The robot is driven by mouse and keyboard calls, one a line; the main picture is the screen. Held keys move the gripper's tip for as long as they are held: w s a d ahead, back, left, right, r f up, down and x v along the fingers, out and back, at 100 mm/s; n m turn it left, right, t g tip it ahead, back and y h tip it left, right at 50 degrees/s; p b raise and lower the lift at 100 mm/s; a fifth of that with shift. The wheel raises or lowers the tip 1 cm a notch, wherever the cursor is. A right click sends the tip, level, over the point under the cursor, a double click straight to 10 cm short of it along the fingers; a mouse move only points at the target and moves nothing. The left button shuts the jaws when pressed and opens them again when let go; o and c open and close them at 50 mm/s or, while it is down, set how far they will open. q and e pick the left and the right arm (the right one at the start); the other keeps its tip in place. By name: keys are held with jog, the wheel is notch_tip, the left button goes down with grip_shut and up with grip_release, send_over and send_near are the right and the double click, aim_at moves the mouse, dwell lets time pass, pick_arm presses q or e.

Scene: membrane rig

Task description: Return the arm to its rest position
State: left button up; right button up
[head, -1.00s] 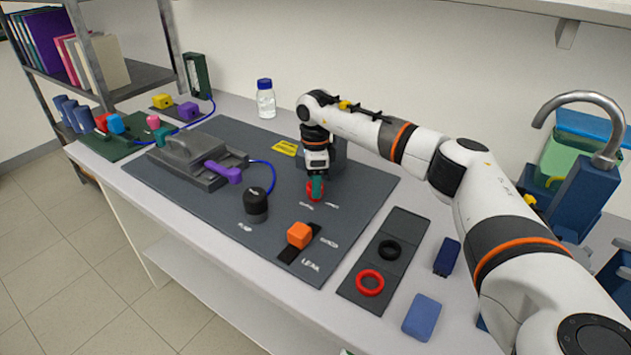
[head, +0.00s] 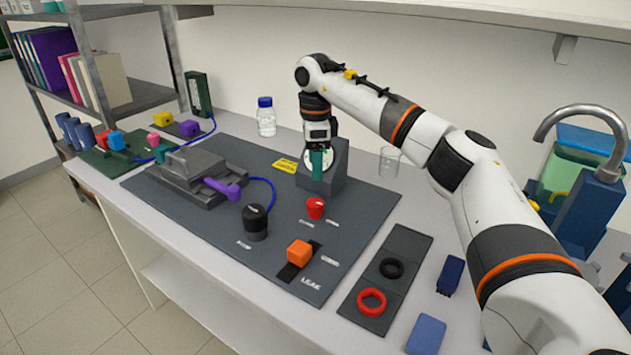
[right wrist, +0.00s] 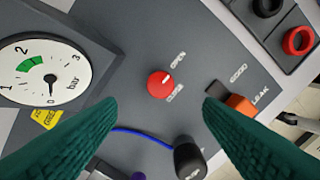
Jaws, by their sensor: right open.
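My right gripper (head: 318,165) hangs above the dark rig mat, in front of the pressure gauge, with its green fingers pointing down. In the right wrist view the two green fingers (right wrist: 160,120) are apart with nothing between them. Below and ahead of them is the red knob (right wrist: 160,84), which also stands clear on the mat in the head view (head: 315,208). The gauge dial (right wrist: 46,70) shows at the left of the wrist view, its needle near 0 bar. My left gripper is not in view.
The orange block (head: 300,252) sits by the LEAK label, and a black knob (head: 255,221) stands on the mat. A tray (head: 369,292) holds a black and a red ring. A glass beaker (head: 389,161) stands behind my right arm. A shelf is at left.

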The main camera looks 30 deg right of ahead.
jog(key=shift+r, duration=0.7)
